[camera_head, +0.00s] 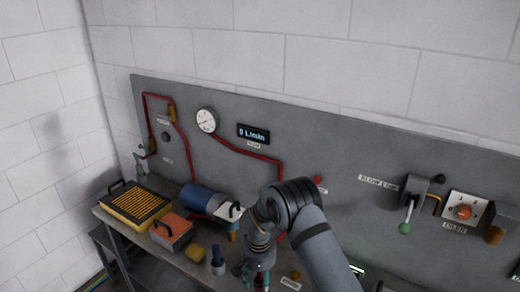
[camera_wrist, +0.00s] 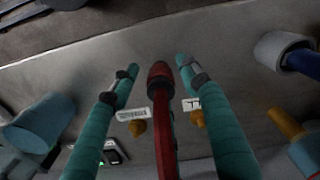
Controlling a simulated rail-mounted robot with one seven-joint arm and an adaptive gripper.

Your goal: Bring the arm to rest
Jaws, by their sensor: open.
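My arm (camera_head: 315,245) reaches up over the bench in the head view and bends down at the wrist. My gripper (camera_head: 256,277) hangs over the bench at the bottom of that view, its tips cut off or hard to make out. In the wrist view my gripper (camera_wrist: 155,72) shows two teal fingers spread wide apart, with nothing held. A red pipe with a dark end (camera_wrist: 163,110) shows between the fingers. I cannot tell how far it is from them.
The back panel (camera_head: 330,150) carries a gauge (camera_head: 205,120), a display (camera_head: 253,133), red pipes and a green-knobbed lever (camera_head: 405,228).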

